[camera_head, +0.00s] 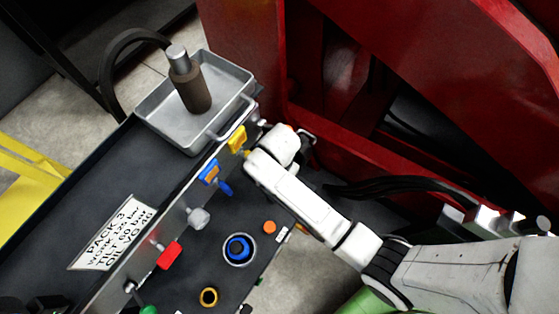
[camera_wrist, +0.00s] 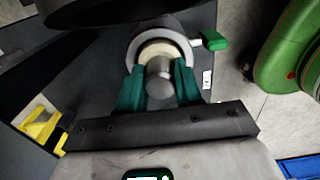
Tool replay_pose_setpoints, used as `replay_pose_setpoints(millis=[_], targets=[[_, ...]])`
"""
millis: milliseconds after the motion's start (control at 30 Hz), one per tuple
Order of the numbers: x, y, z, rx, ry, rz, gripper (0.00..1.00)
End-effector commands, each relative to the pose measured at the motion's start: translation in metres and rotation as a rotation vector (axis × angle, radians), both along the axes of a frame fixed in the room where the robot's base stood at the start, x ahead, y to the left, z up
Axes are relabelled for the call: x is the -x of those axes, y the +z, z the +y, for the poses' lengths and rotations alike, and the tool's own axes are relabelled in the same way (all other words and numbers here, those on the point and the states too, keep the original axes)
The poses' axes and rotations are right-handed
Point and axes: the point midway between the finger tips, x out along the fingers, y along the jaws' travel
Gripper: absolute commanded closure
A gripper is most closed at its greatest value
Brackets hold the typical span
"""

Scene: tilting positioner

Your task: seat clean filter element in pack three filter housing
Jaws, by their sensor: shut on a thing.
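In the wrist view my gripper (camera_wrist: 160,86) has its green fingers shut on the grey metal stem of the filter element (camera_wrist: 158,52). A cream rim of the element shows beyond the stem. A grey ring, which looks like the filter housing (camera_wrist: 184,50), surrounds that rim. I cannot tell how deep the element sits in it. In the head view my fingers and this element are hidden behind my white arm. A brown filter element (camera_head: 193,92) with a metal stem stands tilted in a grey tray (camera_head: 155,117).
The dark pack top carries a PACK 3 label (camera_head: 112,235). Yellow (camera_head: 237,138), blue (camera_head: 208,172) and red (camera_head: 169,255) handles line its edge. A green handle (camera_wrist: 214,40) sticks out beside the ring. A red frame (camera_head: 330,120) stands behind my arm. A green rounded body (camera_wrist: 290,50) is at right.

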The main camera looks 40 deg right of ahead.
Motion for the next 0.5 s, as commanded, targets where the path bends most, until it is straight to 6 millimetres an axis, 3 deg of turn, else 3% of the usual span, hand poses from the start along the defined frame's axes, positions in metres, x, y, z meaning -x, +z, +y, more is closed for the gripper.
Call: replay_pose_setpoints(millis=[67,100,367,500], targets=[[-0.0003,-0.0025,-0.0001,0.0,0.0,-0.001,1.0],[0.0,-0.0033,-0.0001,0.0,0.0,0.0,0.64],[0.0,-0.0028,0.0,0.0,0.0,0.0,0.4],[0.0001,-0.0028,0.0,0.0,0.0,0.0,0.4]])
